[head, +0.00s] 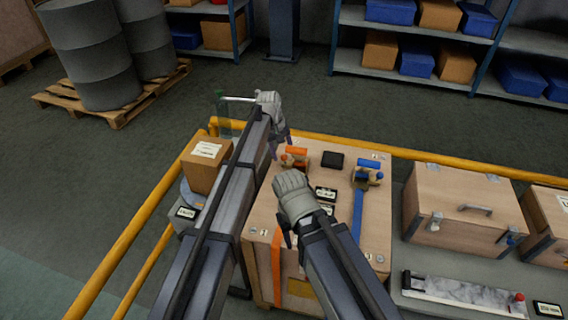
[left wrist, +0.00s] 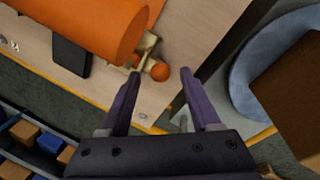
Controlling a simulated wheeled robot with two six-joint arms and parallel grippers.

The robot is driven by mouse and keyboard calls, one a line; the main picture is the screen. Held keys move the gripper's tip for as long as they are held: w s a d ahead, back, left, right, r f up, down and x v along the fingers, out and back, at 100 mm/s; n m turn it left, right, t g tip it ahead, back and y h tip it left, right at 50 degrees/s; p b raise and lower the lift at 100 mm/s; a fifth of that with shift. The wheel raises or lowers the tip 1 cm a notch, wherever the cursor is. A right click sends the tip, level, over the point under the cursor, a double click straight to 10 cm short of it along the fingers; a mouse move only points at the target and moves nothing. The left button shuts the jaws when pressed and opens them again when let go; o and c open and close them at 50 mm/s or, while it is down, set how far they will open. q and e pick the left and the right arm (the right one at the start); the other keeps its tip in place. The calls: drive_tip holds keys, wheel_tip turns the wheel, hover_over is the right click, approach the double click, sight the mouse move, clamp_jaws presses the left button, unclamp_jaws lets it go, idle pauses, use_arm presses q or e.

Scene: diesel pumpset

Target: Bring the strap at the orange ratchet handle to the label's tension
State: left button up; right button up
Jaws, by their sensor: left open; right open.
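The orange ratchet handle (head: 295,153) sits near the far left of a wooden crate's top (head: 262,207). In the left wrist view the handle (left wrist: 105,25) is a large orange cylinder beside a brass-coloured ratchet part (left wrist: 146,48) and an orange ball (left wrist: 160,72). My left gripper (head: 280,147) is open just left of the handle; its fingers (left wrist: 158,76) stand either side of the ball, apparently without gripping it. The orange strap (head: 276,265) runs down the crate's front. My right gripper (head: 287,238) is open over the crate's near left, mostly hidden by its wrist. Small labels (head: 326,194) lie on the top; their text is unreadable.
A blue ratchet (head: 368,168) with a blue strap (head: 357,215) lies to the right. A black box (head: 332,160) sits between the ratchets. A cardboard box (head: 205,165) stands left of the crate. Yellow rails (head: 135,232) border the left and far sides.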

sight(283, 155)
use_arm(q)
drive_tip(key=f, duration=0.1)
drive_tip(key=f+b, duration=0.2)
drive_tip(key=shift+w+d+f, duration=0.1)
drive_tip(key=shift+d+f, duration=0.05)
drive_tip(key=shift+d, duration=0.15)
use_arm(e)
wheel_tip(283, 155, down, 3)
drive_tip(key=shift+f, duration=0.15)
use_arm(q)
clamp_jaws()
idle(0.9)
